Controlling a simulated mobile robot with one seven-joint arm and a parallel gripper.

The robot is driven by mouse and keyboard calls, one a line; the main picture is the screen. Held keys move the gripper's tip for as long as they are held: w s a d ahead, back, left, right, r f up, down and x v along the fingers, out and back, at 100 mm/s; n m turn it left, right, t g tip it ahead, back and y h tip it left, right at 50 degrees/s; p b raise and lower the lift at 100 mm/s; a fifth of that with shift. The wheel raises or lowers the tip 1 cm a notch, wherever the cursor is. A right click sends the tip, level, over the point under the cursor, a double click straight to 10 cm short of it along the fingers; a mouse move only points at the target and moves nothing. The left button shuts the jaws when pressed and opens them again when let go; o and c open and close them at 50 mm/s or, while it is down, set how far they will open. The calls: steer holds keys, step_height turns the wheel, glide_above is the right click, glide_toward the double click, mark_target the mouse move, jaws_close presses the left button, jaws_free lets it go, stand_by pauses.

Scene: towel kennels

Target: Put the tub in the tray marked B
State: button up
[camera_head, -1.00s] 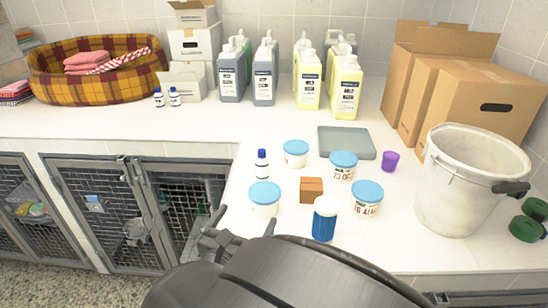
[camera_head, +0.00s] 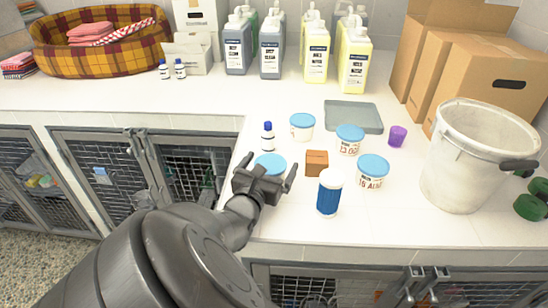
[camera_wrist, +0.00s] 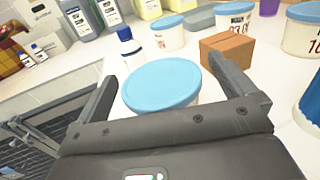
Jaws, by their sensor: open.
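Several white tubs with blue lids stand on the white counter. The nearest tub (camera_head: 271,163) is partly hidden by my gripper (camera_head: 267,170); the wrist view shows this tub (camera_wrist: 162,85) upright between and just beyond my open fingers, apparently not held. Other tubs stand at the back (camera_head: 302,126), further right (camera_head: 349,139) and at the right front (camera_head: 372,172); the latter two show dark lettering. A shallow grey tray (camera_head: 352,116) lies empty behind them. I can see no letter B on it.
A big white bucket (camera_head: 470,160) and cardboard boxes (camera_head: 490,95) stand at right. Jugs line the back.

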mark_target(270, 164)
steer(key=shift+c, duration=0.2)
steer(key=c, duration=1.2)
steer(key=shift+r, duration=0.15)
step_height(270, 164, up, 9)
steer(key=shift+f, duration=0.15)
steer(key=shift+w+d+r, duration=0.1)
steer(key=shift+w+r, duration=0.05)
steer(key=shift+r, duration=0.3)
steer(key=w+d+r+n+y, duration=0.1)
steer(key=w+d+r, duration=0.1)
steer(key=d+r, duration=0.2)
steer(key=w+d+r+n+y, duration=0.1)
steer(key=w+d+r+y, duration=0.1)
steer(key=d+r, duration=0.3)
steer(key=w+d+r+n+y, duration=0.1)
steer(key=w+d+r+y, duration=0.1)
steer(key=d, duration=0.9)
steer(key=shift+w+d+r+t, duration=0.2)
steer(key=shift+w+r, duration=0.15)
steer(key=shift+r, duration=0.25)
steer(key=shift+w+d+r+t, duration=0.1)
steer(key=shift+w+r+t, duration=0.15)
steer(key=shift+r, duration=0.3)
